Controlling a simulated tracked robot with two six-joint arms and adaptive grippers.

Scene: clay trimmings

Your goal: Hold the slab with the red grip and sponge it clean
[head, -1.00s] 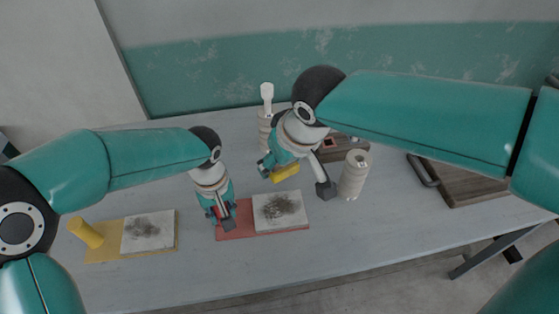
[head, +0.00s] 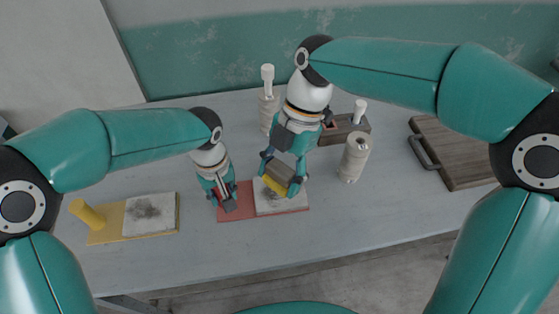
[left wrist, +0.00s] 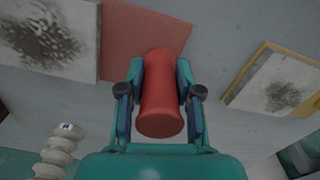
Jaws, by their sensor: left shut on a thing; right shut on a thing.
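A red board (head: 236,213) carries a white slab (head: 299,202) with a dark grey smudge. The slab also shows in the left wrist view (left wrist: 40,30), smudge included. My left gripper (head: 224,196) is shut on the red grip (left wrist: 161,95), a cylinder standing on the red board. My right gripper (head: 284,178) is shut on a sponge (head: 275,184) with a yellow face, over the slab. The sponge covers most of the smudge in the head view. I cannot tell whether it touches the slab.
A yellow board (head: 107,232) with a yellow grip (head: 87,213) and another smudged slab (head: 150,214) lies at left. Ribbed pale bottles (head: 354,158) (head: 268,108), a wooden box (head: 343,128) and a dark wooden board (head: 455,153) stand behind and right. The front table is clear.

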